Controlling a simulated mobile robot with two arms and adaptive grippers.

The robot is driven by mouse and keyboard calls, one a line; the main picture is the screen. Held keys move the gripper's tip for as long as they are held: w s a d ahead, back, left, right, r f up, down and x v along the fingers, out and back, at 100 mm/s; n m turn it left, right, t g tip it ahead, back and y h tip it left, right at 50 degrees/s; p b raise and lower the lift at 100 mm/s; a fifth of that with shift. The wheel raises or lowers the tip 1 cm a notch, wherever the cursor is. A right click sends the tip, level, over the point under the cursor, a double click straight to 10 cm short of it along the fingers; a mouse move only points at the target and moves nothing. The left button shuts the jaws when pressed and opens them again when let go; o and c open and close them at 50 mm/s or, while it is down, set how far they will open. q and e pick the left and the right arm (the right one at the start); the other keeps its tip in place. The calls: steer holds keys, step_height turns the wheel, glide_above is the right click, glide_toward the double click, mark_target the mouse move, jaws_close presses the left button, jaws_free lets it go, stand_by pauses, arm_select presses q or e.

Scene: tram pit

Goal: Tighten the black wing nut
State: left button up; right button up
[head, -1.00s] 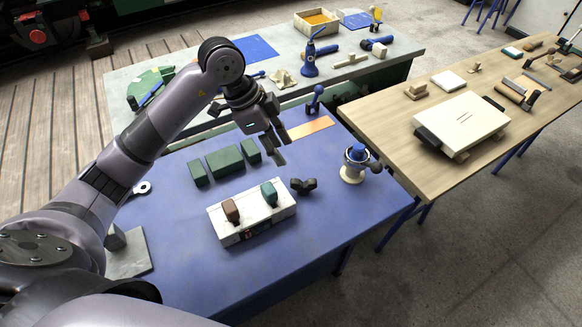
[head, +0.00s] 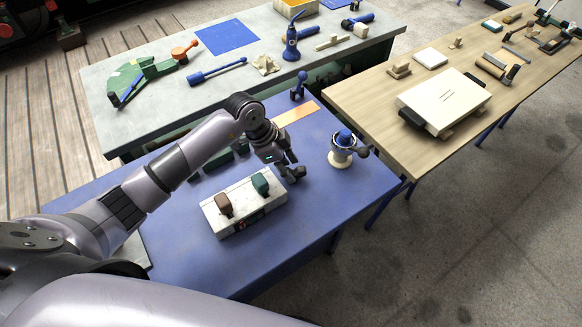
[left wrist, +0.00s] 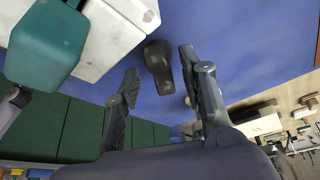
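The black wing nut (head: 298,174) is on the blue table, just off the right end of the white box (head: 235,228). In the left wrist view the wing nut (left wrist: 158,66) shows dark grey with rounded wings, in the space between the two fingertips. My left gripper (head: 287,163) is above and beside it in the head view, pointing down and partly covering it. In the left wrist view my left gripper (left wrist: 158,72) has its fingers apart with nothing gripped. I cannot tell whether a finger touches the nut. My right gripper is not in view.
The white box carries a brown handle (head: 223,204) and a teal handle (head: 261,183). Green blocks (left wrist: 72,130) stand behind it, partly hidden by my arm. A cream-and-blue device (head: 342,150) stands right of the nut. The blue table's front right is clear.

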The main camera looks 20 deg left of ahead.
arm_select(q)
steer(key=shift+x, duration=1.25)
steer(key=shift+c, duration=0.4)
jaws_close()
steer(key=shift+w, duration=0.1)
